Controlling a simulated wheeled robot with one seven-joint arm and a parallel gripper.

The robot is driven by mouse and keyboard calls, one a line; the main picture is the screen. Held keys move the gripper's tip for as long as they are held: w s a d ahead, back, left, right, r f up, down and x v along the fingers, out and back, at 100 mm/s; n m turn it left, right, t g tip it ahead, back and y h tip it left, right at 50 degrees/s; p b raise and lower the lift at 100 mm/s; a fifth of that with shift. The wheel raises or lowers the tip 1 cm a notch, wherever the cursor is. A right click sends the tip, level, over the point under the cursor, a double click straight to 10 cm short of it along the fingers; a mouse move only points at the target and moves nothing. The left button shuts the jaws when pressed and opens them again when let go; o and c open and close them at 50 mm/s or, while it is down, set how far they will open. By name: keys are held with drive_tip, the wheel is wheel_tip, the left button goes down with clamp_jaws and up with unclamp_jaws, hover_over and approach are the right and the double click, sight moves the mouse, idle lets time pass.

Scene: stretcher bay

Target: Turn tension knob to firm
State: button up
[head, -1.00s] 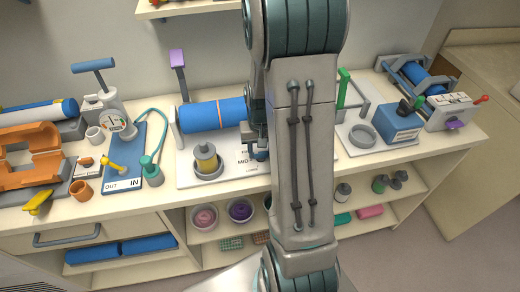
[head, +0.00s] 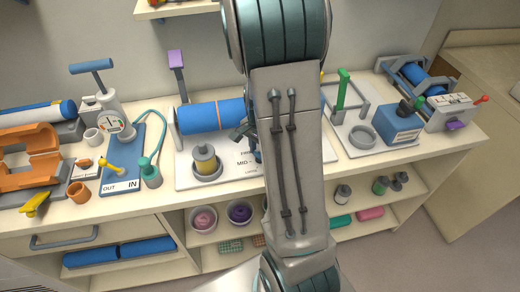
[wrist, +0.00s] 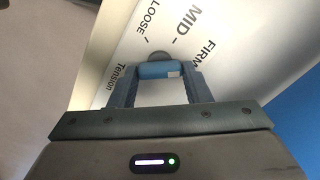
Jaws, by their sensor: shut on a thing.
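The tension knob (wrist: 155,70) is a blue bar-shaped grip over a grey round part in the wrist view. My gripper (wrist: 161,88) is shut on it, one finger at each end. A small pale mark shows near the knob's right end, on the side of the FIRM lettering (wrist: 200,57). The MID and LOOSE letterings lie above the knob, and Tension is at its left. I cannot tell the exact setting. In the head view, my gripper (head: 247,134) is at the white board (head: 215,180), beside the blue roll (head: 203,116); my arm hides much of it and the knob.
A blue pump board (head: 123,165) lies farther left. A green-handled frame (head: 341,90) and a blue box (head: 398,123) stand to the right. Shelves with bowls lie below.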

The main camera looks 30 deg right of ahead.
drive_tip(key=shift+m, duration=0.6)
drive_tip(key=o, duration=1)
drive_tip(key=shift+r, duration=0.1)
wheel_tip(320, 180, up, 14)
drive_tip(key=shift+f, duration=0.15)
